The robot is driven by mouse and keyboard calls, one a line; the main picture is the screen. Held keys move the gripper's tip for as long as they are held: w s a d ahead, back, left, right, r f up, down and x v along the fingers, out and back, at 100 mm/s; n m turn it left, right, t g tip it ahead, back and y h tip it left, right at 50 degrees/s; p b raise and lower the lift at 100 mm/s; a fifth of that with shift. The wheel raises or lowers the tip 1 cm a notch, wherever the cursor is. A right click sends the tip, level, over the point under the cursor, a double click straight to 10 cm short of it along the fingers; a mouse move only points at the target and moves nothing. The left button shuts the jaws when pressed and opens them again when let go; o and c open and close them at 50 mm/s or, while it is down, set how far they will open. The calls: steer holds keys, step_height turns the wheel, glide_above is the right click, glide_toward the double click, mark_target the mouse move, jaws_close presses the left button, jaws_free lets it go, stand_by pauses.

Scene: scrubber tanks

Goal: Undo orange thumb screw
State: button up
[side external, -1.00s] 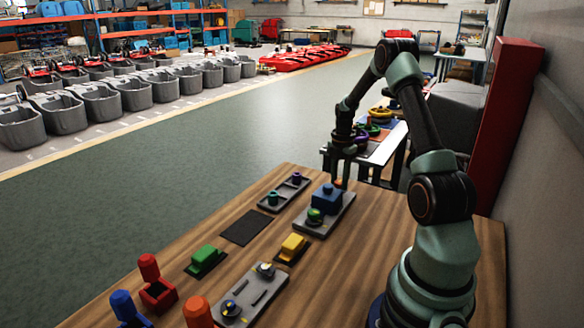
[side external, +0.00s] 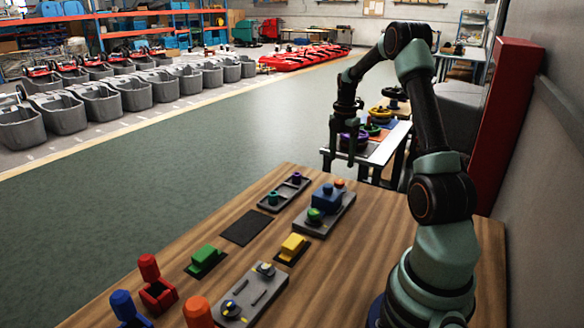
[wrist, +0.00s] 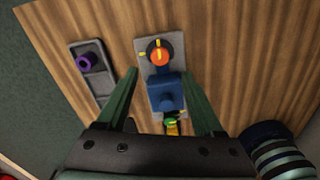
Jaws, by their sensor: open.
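The orange thumb screw (side external: 340,183) sits at the far end of a grey plate (side external: 345,207), behind a blue block (side external: 325,199). In the wrist view the orange thumb screw (wrist: 159,55) has yellow marks and lies just beyond my fingertips. The blue block (wrist: 166,93) shows between my fingers there. A green knob (side external: 315,215) is at the plate's near end. My gripper (side external: 342,152) is open and empty, raised above the plate and apart from the screw. It also shows in the wrist view (wrist: 160,74).
A dark tray (side external: 285,191) left of the plate holds a purple and a teal piece. A yellow block (side external: 293,243) and a green block (side external: 205,254) stand nearer. A black pad (side external: 245,227) lies bare. A side bench (side external: 372,153) with coloured rings stands behind.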

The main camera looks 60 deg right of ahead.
steer(key=shift+r, duration=1.9)
